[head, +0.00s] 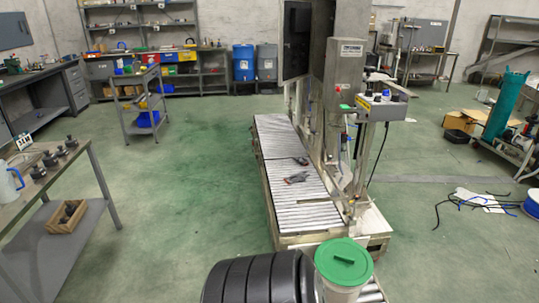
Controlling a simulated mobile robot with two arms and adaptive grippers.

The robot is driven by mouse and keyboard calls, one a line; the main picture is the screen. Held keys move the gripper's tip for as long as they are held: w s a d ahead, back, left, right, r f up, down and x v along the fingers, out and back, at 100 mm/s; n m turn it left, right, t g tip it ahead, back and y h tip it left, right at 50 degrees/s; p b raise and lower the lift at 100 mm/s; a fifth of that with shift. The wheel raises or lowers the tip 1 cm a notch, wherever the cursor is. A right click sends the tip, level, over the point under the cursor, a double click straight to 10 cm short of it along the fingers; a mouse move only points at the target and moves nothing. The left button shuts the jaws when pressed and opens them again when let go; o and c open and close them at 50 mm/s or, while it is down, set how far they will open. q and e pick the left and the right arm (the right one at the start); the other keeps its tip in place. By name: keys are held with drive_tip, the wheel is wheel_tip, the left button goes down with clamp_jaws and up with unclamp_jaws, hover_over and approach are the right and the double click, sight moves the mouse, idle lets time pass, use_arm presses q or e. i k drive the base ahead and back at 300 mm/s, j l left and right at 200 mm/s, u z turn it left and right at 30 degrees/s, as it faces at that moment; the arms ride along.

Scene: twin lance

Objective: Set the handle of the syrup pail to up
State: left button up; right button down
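A pale, translucent pail-like container (336,291) with a green lid (343,262) stands at the bottom centre, and it is the likeliest syrup pail. A small darker green piece lies across the middle of its lid. I cannot make out a bail handle or its position, and the container's lower part is cut off by the picture edge. A translucent bluish jug (9,185) with a side handle stands on the bench at the left edge. Neither of my grippers is in view.
Black ribbed round things (252,280) stand left of the pail. A roller conveyor (290,180) with small dark items runs behind, beside a machine column (343,90). A workbench (50,185) is at left. Cables (470,203) lie on the right floor. Green floor between is clear.

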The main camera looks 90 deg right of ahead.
sight(332, 298)
drive_tip(key=i+l+z, duration=0.1)
drive_tip(key=i+z, duration=0.6)
drive_tip(key=z, duration=0.2)
drive_tip(key=i+j+z, duration=0.1)
drive_tip(key=i+z, duration=0.35)
drive_tip(key=i+l+z, duration=0.2)
drive_tip(key=z, duration=0.2)
drive_tip(key=i+z, duration=0.25)
drive_tip(key=z, duration=0.2)
drive_tip(key=i+z, duration=0.55)
drive_tip(key=z, duration=0.25)
